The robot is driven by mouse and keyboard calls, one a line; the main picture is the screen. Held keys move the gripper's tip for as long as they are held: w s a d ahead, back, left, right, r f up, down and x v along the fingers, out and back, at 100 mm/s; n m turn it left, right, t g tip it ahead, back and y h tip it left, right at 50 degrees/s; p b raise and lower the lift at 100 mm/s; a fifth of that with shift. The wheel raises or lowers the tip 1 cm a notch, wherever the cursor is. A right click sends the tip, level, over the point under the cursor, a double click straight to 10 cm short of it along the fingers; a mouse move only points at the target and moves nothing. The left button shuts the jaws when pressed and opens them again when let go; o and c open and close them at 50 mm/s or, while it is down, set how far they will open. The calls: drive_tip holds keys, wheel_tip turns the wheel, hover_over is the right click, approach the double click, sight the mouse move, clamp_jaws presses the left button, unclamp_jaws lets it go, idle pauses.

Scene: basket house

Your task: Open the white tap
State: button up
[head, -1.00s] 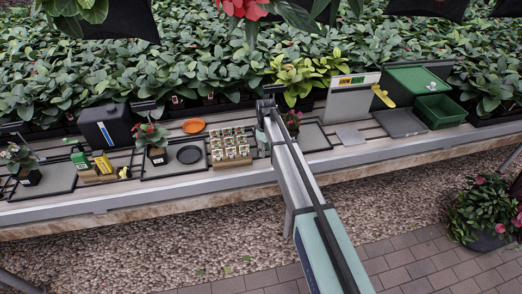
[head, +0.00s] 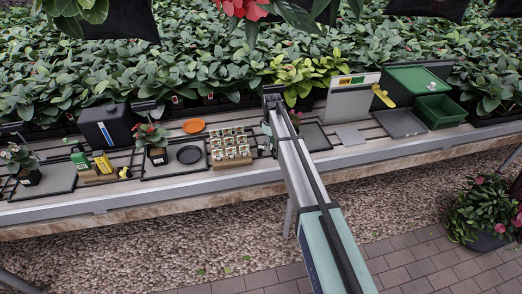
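I cannot pick out a white tap for certain in the head view. A white upright box (head: 346,104) with green and yellow labels stands on the bench right of my arm, with a yellow part (head: 383,96) at its right side. My arm reaches in from the bottom right to the bench. My gripper (head: 267,147) is at its far end, by the right side of the seedling tray. It is small and partly hidden by the arm, so I cannot see whether its fingers are open or shut. The white box is apart from it, to the right.
A seedling tray (head: 231,163), black dish (head: 189,155), orange dish (head: 194,126), potted plant (head: 156,156), yellow bottle (head: 103,162) and black box (head: 108,128) stand left. A green crate (head: 440,110) stands right. Dense plants fill the back. The grey plate (head: 400,124) is bare.

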drive_tip(key=shift+w+d, duration=0.3)
drive_tip(key=shift+w, duration=0.25)
drive_tip(key=shift+w+d, duration=0.25)
drive_tip(key=shift+w, duration=0.3)
drive_tip(key=shift+s, duration=0.3)
drive_tip(key=shift+r, duration=0.1)
wheel_tip(320, 180, up, 7)
drive_tip(key=p, duration=0.2)
drive_tip(key=shift+a+p, duration=0.15)
drive_tip(key=shift+p, duration=0.2)
